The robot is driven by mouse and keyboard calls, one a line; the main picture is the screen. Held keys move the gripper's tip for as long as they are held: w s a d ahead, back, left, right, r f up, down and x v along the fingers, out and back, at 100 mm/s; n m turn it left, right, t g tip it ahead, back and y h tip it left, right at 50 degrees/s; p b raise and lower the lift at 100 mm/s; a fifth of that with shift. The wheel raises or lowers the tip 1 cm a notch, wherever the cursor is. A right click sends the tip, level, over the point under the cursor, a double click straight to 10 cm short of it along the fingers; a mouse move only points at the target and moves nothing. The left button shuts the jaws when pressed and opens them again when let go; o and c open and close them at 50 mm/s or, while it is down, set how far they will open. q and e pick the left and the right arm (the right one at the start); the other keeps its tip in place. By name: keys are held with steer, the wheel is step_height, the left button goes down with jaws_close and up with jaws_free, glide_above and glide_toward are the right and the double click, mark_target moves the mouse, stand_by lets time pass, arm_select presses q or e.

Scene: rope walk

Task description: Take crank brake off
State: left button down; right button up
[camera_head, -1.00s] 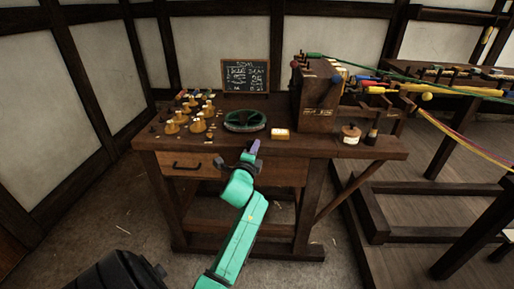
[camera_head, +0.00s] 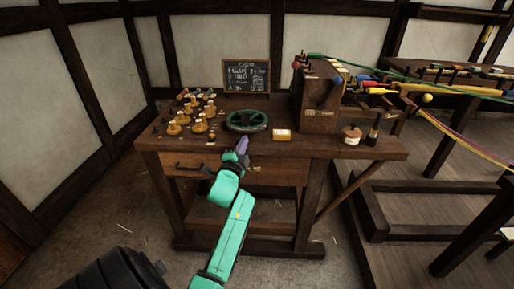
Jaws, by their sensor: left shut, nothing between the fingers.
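A dark wooden gear box (camera_head: 316,98) stands on the right half of the workbench, with a red knob (camera_head: 296,65) at its upper left and hooks with coloured strands on its right side. Which part is the crank brake is too small to tell. A green spoked wheel (camera_head: 247,121) lies flat on the bench left of the box. My left gripper (camera_head: 242,145), with purplish fingertips, is shut and empty at the bench's front edge, just in front of the wheel and apart from the box. My right gripper is out of view.
The workbench (camera_head: 360,153) has several brass-coloured tops (camera_head: 184,118) at left, a chalkboard (camera_head: 246,76) behind, a yellow label block (camera_head: 282,135) and a round wooden weight (camera_head: 352,134) at right. Coloured strands run off to the right.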

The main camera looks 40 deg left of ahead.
arm_select(q)
steer(key=shift+s+a+f+n+y, duration=0.1)
steer(key=shift+s+a+n, duration=0.25)
steer(key=shift+n, duration=0.25)
steer(key=shift+s+a+r+n+y, duration=0.1)
steer(key=shift+s+a+n, duration=0.1)
steer(key=shift+a+n, duration=0.3)
steer(key=shift+s+a+f+n+y, duration=0.1)
steer(key=shift+s+a+n, duration=0.2)
steer(key=shift+n, duration=0.4)
steer(key=shift+f, duration=0.1)
